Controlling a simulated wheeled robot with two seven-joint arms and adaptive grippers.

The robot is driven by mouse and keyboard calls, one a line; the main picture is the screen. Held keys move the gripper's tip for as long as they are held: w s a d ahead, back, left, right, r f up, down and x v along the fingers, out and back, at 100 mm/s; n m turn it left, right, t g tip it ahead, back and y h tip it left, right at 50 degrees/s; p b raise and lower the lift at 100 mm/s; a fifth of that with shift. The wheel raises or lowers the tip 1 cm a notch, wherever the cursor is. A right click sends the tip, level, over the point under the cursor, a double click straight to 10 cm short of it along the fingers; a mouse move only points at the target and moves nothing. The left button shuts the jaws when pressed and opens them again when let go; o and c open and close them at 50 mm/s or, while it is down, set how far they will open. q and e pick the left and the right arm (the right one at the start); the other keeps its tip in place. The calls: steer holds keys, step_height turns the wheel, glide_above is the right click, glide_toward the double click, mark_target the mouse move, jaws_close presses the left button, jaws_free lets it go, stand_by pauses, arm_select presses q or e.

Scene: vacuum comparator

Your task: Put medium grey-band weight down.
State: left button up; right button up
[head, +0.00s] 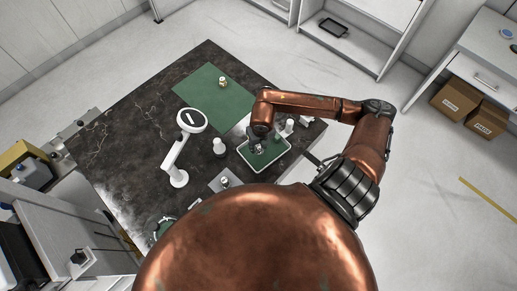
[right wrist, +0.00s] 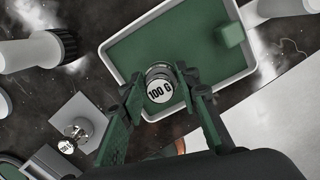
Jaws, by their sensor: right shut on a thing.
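The weight marked "100 G" (right wrist: 159,88), silvery with a white label and a grey band, is between the two fingers of my right gripper (right wrist: 163,100). My right gripper is shut on it, over the green-floored, white-rimmed tray (right wrist: 111,48). In the head view my right gripper (head: 258,146) is over the left part of the tray (head: 289,152), and the weight is small there. I cannot tell whether the weight touches the tray floor. Another small weight (right wrist: 78,131) stands on a grey square plate (right wrist: 62,112). My left gripper is not in view.
A green block (right wrist: 231,36) sits in a tray corner. White cylinders (head: 219,148) stand left of and behind the tray. A white lamp-like stand (head: 178,176) is further left. The dark table's left part is clear.

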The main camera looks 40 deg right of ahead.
mark_target(258, 150)
steer(key=shift+w+f, duration=0.1)
steer(key=shift+f, duration=1.55)
steer(key=shift+f, duration=0.15)
steer(key=o, duration=1.2)
steer(key=r, duration=0.4)
steer(key=s+r, duration=0.1)
steer(key=r, duration=0.7)
steer(key=shift+s+a+r, duration=0.15)
steer(key=shift+s+a, duration=0.05)
